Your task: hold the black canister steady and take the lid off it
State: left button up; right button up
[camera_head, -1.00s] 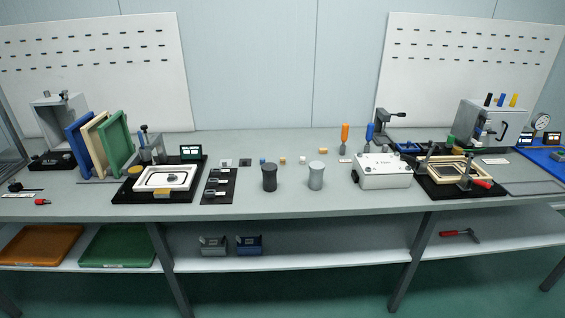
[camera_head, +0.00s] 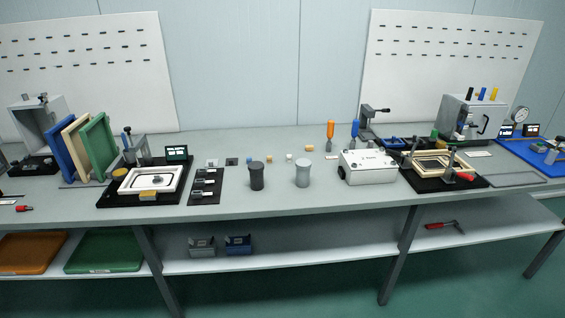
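The black canister (camera_head: 257,178) stands upright on the workbench, left of the bench's middle and near its front edge. Its dark lid (camera_head: 257,164) sits on top of it. A grey canister (camera_head: 303,174) of similar size stands upright to its right, apart from it. Neither of my grippers is in view, and nothing touches either canister.
A black strip with small parts (camera_head: 206,187) lies left of the black canister. A white box (camera_head: 368,167) stands to the right of the grey one. Small blocks (camera_head: 269,159) lie behind. A framed panel fixture (camera_head: 151,180) stands further left.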

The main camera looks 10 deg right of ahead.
aim_at(256, 179)
jog(key=u, duration=0.3)
jog(key=i+l+u, duration=0.15)
jog(key=l+u, duration=0.2)
jog(key=i+l+u, duration=0.1)
jog(key=l+u, duration=0.25)
jog(key=i+l+u, duration=0.1)
jog(key=l, duration=0.8)
jog(key=i+l+u, duration=0.1)
jog(key=l, duration=0.8)
